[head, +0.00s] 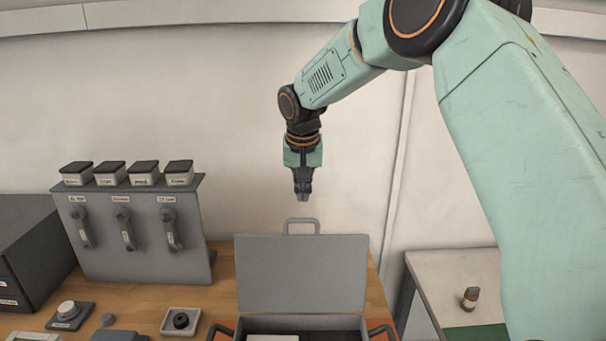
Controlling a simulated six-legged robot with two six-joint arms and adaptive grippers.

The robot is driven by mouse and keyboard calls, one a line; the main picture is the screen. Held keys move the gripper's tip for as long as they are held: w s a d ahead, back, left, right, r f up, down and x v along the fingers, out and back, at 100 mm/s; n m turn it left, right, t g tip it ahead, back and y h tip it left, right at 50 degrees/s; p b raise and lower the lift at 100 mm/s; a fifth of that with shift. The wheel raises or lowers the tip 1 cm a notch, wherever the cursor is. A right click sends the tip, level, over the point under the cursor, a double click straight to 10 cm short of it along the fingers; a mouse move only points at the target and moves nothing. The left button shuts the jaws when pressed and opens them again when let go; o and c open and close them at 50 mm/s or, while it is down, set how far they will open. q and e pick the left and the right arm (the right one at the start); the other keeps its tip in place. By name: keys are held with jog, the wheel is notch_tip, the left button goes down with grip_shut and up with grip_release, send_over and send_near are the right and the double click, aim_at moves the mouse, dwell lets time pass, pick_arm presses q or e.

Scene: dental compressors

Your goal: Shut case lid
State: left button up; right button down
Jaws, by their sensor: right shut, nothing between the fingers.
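The grey case (304,324) sits at the front of the wooden table, cut off by the bottom edge of the head view. Its lid (301,272) stands open and upright at the back of the case, with a handle (301,221) on its top edge. Pale and dark contents show inside the case. My right gripper (303,199) points down above the lid handle in the picture, shut and empty, with a small visible gap to the handle. How far behind or in front of the lid it is, I cannot tell. My left gripper is out of view.
A grey panel (138,235) with three handles and several small boxes on top stands left of the case. A dark drawer unit (30,245) is at far left. Small knob parts (181,321) lie in front. A side table (455,275) holds a small bottle (469,298).

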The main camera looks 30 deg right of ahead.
jog(key=s+f+p, duration=0.1)
jog(key=s+a+f, duration=0.1)
jog(key=shift+s+a+f+p, duration=0.3)
jog(key=shift+s+f+p, duration=0.05)
jog(key=shift+s+p, duration=0.05)
jog(key=shift+d+f, duration=0.1)
jog(key=shift+d, duration=0.1)
jog(key=shift+s+a, duration=0.1)
jog(key=shift+s, duration=0.1)
jog(key=shift+a, duration=0.15)
